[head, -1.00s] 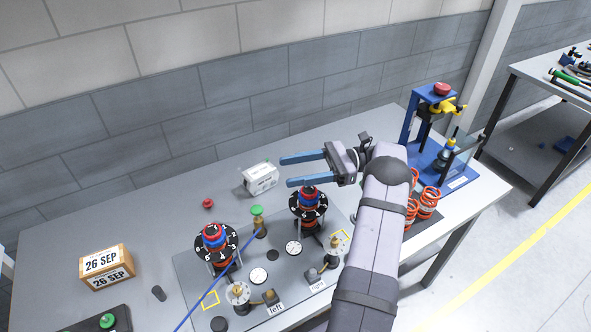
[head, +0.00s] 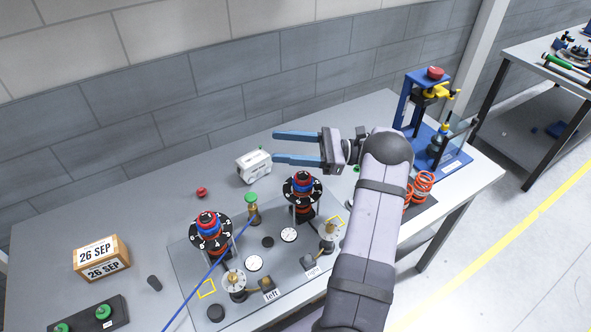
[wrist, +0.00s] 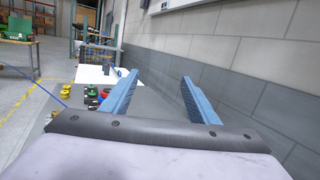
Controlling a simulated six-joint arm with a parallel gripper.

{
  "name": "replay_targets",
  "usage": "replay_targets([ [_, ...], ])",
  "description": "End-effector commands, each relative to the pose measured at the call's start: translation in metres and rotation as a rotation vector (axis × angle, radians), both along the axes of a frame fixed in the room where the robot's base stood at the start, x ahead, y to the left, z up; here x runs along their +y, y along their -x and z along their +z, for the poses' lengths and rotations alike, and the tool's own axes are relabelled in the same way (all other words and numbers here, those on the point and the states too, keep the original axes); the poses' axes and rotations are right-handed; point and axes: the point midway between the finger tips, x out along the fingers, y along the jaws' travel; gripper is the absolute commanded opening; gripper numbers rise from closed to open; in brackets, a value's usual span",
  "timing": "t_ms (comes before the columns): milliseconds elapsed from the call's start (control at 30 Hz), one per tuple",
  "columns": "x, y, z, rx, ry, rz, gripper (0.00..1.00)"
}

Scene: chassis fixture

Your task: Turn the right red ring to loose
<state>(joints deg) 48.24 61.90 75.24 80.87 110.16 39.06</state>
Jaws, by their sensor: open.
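The right dial stack stands on a grey plate (head: 190,270), with a black numbered dial (head: 316,188) around a red and blue top (head: 302,177). A red-orange ring (head: 303,209) shows under the dial; which red part is the task's ring I cannot tell. The label "right" lies in front of it. A similar left dial stack (head: 209,231) stands to its left. My gripper (head: 275,148) is open and empty, its blue fingers pointing left, above and behind the right stack in the head view. The open fingers also show in the wrist view (wrist: 160,76).
A blue cable (head: 205,285) crosses the plate beside the left stack. A white box (head: 253,166) and a green-topped post (head: 251,204) stand near the gripper. Orange springs (head: 422,186) and a blue press (head: 405,100) are at the right. The table's back left is clear.

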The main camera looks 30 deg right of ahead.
Motion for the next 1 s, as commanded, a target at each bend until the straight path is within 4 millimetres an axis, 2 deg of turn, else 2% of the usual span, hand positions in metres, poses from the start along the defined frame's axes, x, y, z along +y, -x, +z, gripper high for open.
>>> replay_targets([
  [167, -0.007, -0.008, -0.008, -0.054, -0.071, -0.254, 0.55],
  [333, -0.019, -0.006, -0.022, -0.058, -0.096, -0.515, 0.55],
  [467, -0.028, 0.004, -0.043, -0.02, -0.088, -0.712, 0.55],
  [600, -0.035, 0.023, -0.069, 0.045, -0.053, -0.899, 0.55],
  [800, -0.037, 0.049, -0.097, 0.132, -0.004, -1.056, 0.55],
  [1000, -0.037, 0.06, -0.108, 0.169, 0.021, -1.111, 0.55],
])
